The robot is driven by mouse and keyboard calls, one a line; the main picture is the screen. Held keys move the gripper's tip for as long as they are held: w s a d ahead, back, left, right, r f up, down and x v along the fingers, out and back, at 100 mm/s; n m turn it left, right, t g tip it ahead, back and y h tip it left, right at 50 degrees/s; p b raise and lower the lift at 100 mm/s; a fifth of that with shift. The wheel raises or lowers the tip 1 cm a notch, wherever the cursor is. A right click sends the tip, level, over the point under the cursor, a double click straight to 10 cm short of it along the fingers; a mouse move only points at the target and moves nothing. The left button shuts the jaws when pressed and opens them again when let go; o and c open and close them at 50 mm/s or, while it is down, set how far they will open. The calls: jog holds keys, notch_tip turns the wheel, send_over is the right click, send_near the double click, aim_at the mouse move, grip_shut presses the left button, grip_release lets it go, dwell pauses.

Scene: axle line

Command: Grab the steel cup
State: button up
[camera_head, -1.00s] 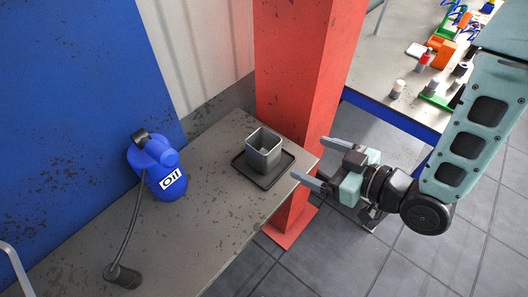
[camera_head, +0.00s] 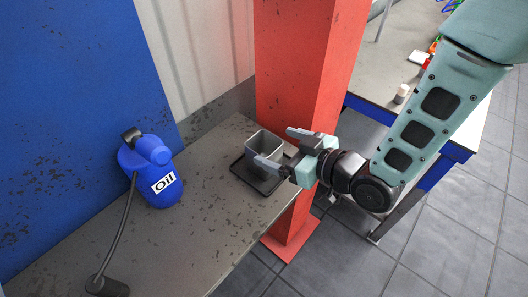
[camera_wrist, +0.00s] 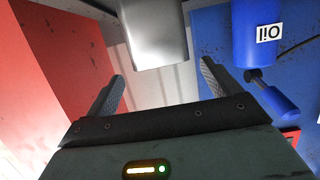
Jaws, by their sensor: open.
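The steel cup (camera_head: 264,152) is a square grey metal cup. It stands upright on a dark square tray (camera_head: 271,186) on the workbench. My gripper (camera_head: 278,147) is open, its fingers pointing left toward the cup from its right side. In the head view one finger overlaps the cup's front and the other is beyond its right side. In the wrist view the cup (camera_wrist: 156,35) is at the top, ahead of and between the open fingertips (camera_wrist: 162,76). I cannot tell whether a finger touches it.
A blue oil can (camera_head: 150,172) with a hose stands on the workbench (camera_head: 200,222) left of the cup. A red pillar (camera_head: 300,80) rises close behind the cup and gripper. Another table (camera_head: 385,75) with small items is at the back right.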

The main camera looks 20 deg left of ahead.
aim_at(254, 140)
jog(key=shift+x, duration=0.8)
jog(key=p+x, duration=0.3)
jog(key=x, duration=0.1)
jog(key=shift+s+a+f, duration=0.1)
jog(key=shift+s+a, duration=0.05)
jog(key=shift+w+a+f, duration=0.25)
jog(key=shift+a+f, duration=0.05)
jog(key=shift+a, duration=0.15)
jog(key=c, duration=1.1)
